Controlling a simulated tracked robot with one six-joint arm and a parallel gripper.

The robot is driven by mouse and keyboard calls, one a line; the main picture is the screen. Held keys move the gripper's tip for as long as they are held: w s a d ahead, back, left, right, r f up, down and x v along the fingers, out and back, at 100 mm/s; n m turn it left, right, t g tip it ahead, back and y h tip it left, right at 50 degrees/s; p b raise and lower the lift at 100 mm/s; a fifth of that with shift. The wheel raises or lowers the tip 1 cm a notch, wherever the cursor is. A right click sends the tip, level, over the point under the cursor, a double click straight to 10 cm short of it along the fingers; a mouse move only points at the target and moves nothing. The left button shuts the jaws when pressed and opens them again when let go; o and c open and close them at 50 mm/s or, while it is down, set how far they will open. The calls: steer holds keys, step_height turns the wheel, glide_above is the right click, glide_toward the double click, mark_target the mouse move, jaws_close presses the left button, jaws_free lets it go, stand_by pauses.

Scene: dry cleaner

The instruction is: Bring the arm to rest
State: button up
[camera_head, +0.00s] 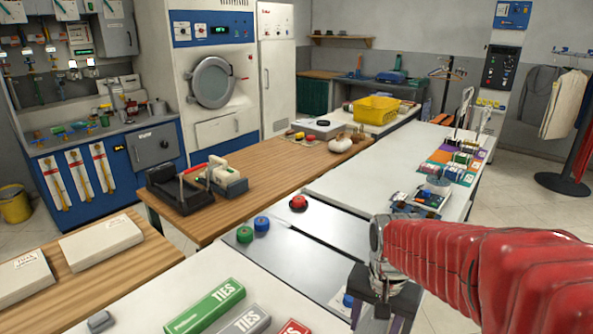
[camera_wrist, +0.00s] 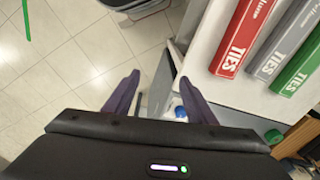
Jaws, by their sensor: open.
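My arm, in a red padded sleeve (camera_head: 480,265), reaches in from the right of the head view. My gripper (camera_head: 382,322) hangs at its end, pointing down near the right edge of the white counter. In the wrist view the two purple fingers of my gripper (camera_wrist: 160,100) are spread apart. The lower part of the fingers is cut off in the head view.
Green (camera_head: 205,306), grey (camera_head: 245,320) and red (camera_head: 293,327) TIES boxes lie on the near counter. Green (camera_head: 245,234), blue (camera_head: 262,224) and red (camera_head: 298,203) round pieces stand beyond. A blue piece (camera_head: 347,300) is beside my gripper. Tiled floor (camera_wrist: 60,60) is open left of the counter in the wrist view.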

steer(key=s+r+n+t, duration=0.4)
steer(key=s+r+n, duration=0.1)
steer(key=s+r, duration=0.4)
steer(key=shift+s+r+n+t, duration=0.2)
steer(key=shift+s+n+t, duration=0.2)
steer(key=shift+s, duration=0.7)
